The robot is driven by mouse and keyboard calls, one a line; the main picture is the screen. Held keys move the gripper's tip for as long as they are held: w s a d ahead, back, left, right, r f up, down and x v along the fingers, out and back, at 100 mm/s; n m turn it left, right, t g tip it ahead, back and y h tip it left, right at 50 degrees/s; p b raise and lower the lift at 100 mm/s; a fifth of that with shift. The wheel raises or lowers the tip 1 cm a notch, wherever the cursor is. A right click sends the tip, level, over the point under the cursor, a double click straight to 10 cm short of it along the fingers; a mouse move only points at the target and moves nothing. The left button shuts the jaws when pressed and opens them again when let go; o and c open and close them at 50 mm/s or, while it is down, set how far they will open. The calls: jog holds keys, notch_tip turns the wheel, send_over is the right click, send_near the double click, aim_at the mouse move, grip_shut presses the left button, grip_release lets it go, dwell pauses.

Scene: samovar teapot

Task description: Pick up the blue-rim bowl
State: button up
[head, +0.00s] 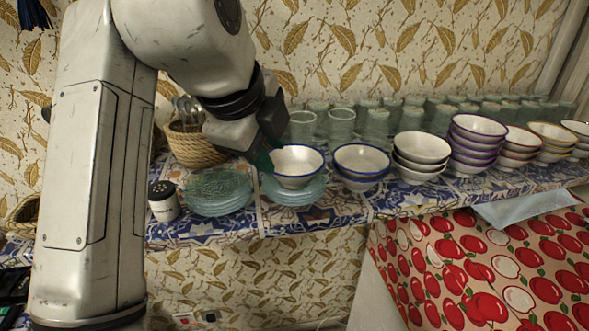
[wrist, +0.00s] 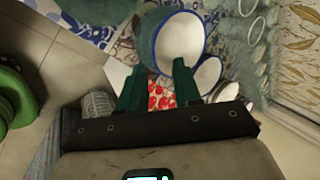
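Several stacked bowls (head: 421,149) stand to the right, and a row of green glasses (head: 341,126) stands behind. Left are another glass plate stack (head: 217,190), a shaker (head: 163,200) and a wicker basket (head: 195,148). An apple-patterned cloth (head: 470,265) hangs in front at right.

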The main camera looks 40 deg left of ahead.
aim_at(281, 174)
jog(key=x, duration=0.1)
jog(key=p+x, duration=0.1)
jog(key=x, duration=0.2)
jog(key=shift+s+d+f, duration=0.2)
jog(key=shift+s+d, duration=0.05)
jog(key=shift+d, duration=0.1)
jog(key=shift+w+a+f+p, duration=0.1)
jog(key=shift+w+f+p, duration=0.2)
jog(key=shift+f, duration=0.25)
jog(key=shift+c, duration=0.4)
grip_shut()
